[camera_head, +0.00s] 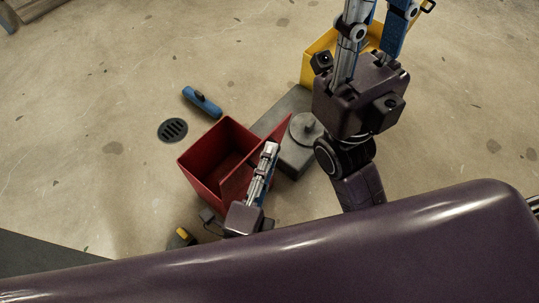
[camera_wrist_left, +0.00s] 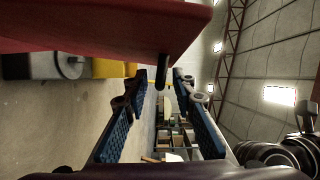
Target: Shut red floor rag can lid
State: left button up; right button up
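The red rag can (camera_head: 205,160) stands open on the floor, its dark inside showing in the head view. Its red lid (camera_head: 262,146) is raised along the can's right side. The lid also fills the top of the left wrist view (camera_wrist_left: 90,25), very close. A short dark peg (camera_wrist_left: 162,72) at the lid's edge appears between the left fingertips; contact cannot be told. My left gripper (camera_head: 269,150) is beside the lid, and its blue-padded fingers (camera_wrist_left: 160,78) are apart. My right gripper (camera_head: 382,15) is at the top, fingers apart over a yellow container.
A grey block with a round top piece (camera_head: 307,128) is right of the can. The yellow container (camera_head: 318,50) stands behind it. A blue tool-like object (camera_head: 202,102) and a floor drain (camera_head: 172,130) lie beyond the can.

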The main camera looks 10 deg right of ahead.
pick_arm(q)
jog(key=shift+w+d, duration=0.15)
jog(key=shift+w, duration=0.05)
grip_shut()
dwell(0.4)
